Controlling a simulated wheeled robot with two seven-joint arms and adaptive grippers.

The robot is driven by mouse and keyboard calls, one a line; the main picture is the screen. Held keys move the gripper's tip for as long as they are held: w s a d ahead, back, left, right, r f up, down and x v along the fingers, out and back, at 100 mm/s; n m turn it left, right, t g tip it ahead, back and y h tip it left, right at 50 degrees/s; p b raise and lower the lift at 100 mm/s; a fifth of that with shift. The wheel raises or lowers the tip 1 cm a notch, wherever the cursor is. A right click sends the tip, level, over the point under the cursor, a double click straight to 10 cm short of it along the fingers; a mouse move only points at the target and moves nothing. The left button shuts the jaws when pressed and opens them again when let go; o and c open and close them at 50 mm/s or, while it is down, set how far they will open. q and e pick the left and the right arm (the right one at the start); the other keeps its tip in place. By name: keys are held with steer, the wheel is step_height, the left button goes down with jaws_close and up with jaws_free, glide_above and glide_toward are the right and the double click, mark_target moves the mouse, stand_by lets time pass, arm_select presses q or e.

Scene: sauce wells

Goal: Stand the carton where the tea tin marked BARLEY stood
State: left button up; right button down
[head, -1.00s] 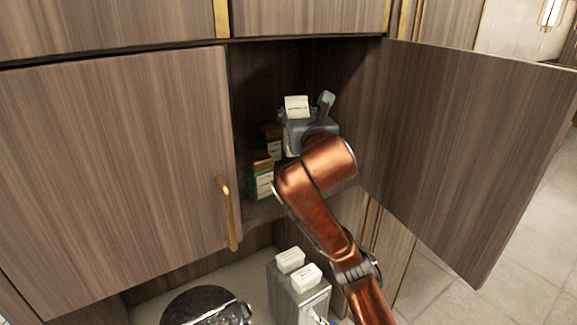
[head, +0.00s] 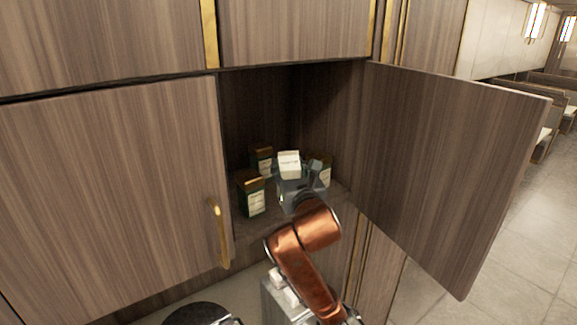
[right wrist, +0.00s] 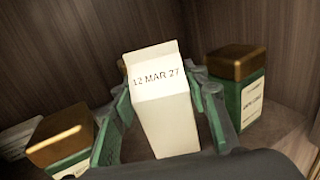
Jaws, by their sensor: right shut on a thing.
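The white carton (head: 289,163) is between the fingers of my right gripper (head: 297,177), inside the open cabinet. In the right wrist view the carton (right wrist: 165,110) reads "12 MAR 27", and the green fingers (right wrist: 163,118) are shut on its sides. I cannot tell whether its base touches the shelf. Green tea tins with brown-gold lids stand around it: one front left (head: 252,199), one behind left (head: 262,160), one right (head: 325,172). The right wrist view shows a tin at left (right wrist: 62,142) and one at right (right wrist: 238,85). Their labels are unreadable. My left gripper is out of view.
The open cabinet door (head: 440,170) stands to the right of my arm. A closed door (head: 110,200) with a brass handle (head: 218,230) covers the left side. Below are a dark round pan (head: 200,314) and a grey box (head: 285,300), partly behind my arm.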

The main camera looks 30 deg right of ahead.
steer(key=shift+w+f, duration=0.1)
steer(key=c, duration=1.5)
jaws_free()
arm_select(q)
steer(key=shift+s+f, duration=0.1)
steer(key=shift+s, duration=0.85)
arm_select(e)
steer(key=o, duration=0.4)
steer(key=shift+c, duration=0.2)
arm_select(q)
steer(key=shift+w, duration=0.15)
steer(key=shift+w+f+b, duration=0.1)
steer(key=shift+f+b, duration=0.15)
steer(key=shift+b, duration=0.05)
arm_select(e)
steer(key=v, duration=1.2)
